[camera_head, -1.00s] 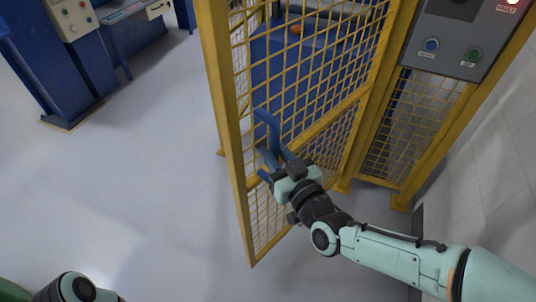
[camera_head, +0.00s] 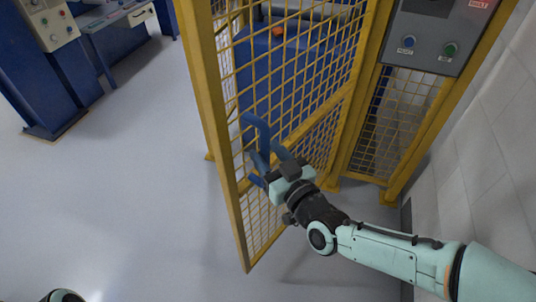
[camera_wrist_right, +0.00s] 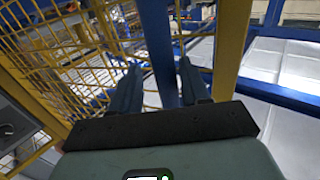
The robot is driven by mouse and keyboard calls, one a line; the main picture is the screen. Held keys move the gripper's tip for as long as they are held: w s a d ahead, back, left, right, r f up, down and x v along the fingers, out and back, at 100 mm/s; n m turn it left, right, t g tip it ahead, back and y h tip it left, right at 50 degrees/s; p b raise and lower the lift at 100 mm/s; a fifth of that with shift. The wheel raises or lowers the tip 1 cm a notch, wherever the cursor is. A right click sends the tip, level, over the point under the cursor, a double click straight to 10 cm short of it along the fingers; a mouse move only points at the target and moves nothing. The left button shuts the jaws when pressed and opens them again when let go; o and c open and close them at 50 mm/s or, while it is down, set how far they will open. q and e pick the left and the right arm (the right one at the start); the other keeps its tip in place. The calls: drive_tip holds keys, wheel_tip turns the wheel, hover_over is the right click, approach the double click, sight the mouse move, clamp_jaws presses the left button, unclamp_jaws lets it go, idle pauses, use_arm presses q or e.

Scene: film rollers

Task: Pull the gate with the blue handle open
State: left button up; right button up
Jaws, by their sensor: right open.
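The gate (camera_head: 232,150) is a yellow frame with yellow mesh, and it stands swung out at an angle from the fixed fence. Its blue handle (camera_head: 262,128) is a bent bar near the free edge. My right gripper (camera_head: 264,172) is at the lower part of the handle. In the right wrist view, the right gripper (camera_wrist_right: 158,88) is open, and the blue bar of the handle (camera_wrist_right: 158,40) runs between its fingers; contact cannot be told. My left gripper is out of view; only a bit of my left arm shows at the bottom left.
A grey control panel (camera_head: 432,35) with blue and green buttons is on the fence to the right. A white wall (camera_head: 490,130) stands beyond it. A blue machine (camera_head: 285,70) is behind the mesh. Blue machinery (camera_head: 50,80) is at the back left. The floor (camera_head: 110,200) left of the gate is clear.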

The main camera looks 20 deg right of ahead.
wheel_tip(320, 180, up, 5)
drive_tip(key=shift+f+p, duration=0.1)
drive_tip(key=shift+p, duration=0.8)
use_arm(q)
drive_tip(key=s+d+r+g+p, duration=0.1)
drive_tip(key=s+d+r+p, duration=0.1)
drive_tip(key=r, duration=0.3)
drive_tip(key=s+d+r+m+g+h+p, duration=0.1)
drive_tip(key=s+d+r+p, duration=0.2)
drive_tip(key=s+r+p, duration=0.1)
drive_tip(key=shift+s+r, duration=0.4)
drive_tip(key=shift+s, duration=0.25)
use_arm(e)
wheel_tip(320, 180, up, 15)
hover_over(268, 140)
drive_tip(key=shift+w+d, duration=0.15)
drive_tip(key=shift+w, duration=0.1)
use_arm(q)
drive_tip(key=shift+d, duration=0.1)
